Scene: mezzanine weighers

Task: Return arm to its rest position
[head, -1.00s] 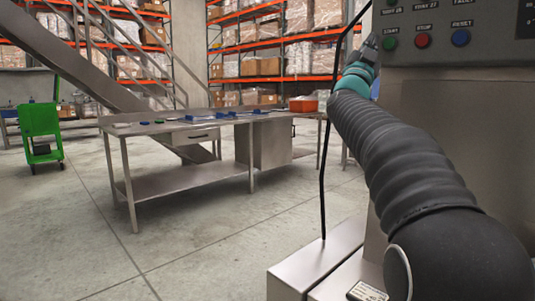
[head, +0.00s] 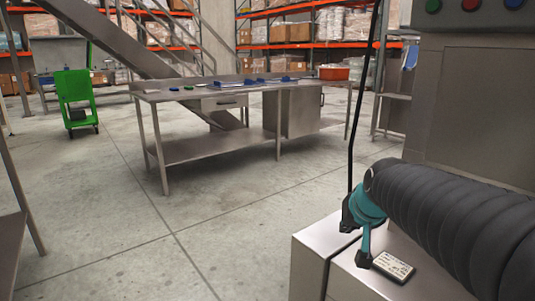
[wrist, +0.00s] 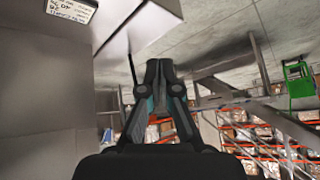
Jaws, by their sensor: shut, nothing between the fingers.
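My gripper (head: 363,215), dark with teal parts, is at the end of my black ribbed arm, on the right of the head view. It appears low over the grey metal box (head: 318,246) at the lower right; I cannot tell how far above it. In the wrist view the two fingers of my gripper (wrist: 159,68) meet, shut and empty. The grey control cabinet (head: 472,100) with coloured buttons rises behind my arm.
A label plate (head: 385,263) lies on the box. A thin black upright cable or rod (head: 355,110) stands beside the cabinet. A steel workbench (head: 175,97) with blue items and a green cart (head: 76,100) stand farther back. The middle floor is clear.

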